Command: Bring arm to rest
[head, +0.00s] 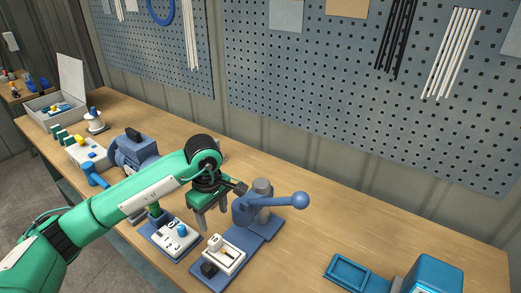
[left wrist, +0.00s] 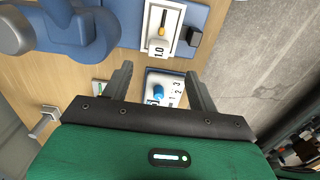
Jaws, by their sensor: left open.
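My left arm comes in from the left in the head view, over the bench. My left gripper (head: 212,218) points down with its two fingers apart and nothing between them. It hangs above the bench between the blue lever device (head: 246,210) and the knob box (head: 172,243), apart from both as far as I can tell. In the left wrist view, my left gripper (left wrist: 162,78) has open fingers, and the blue knob (left wrist: 165,88) shows between and beyond them. The slider panel (left wrist: 163,28) is ahead of them. My right gripper is not in view.
The slider unit (head: 226,256) stands on a blue base in front of the lever device, whose ball handle (head: 300,200) sticks out right. A blue tray (head: 348,272) and blue box (head: 436,275) stand lower right. Bench wood (head: 330,220) is clear between. Pegboard (head: 330,70) rises behind.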

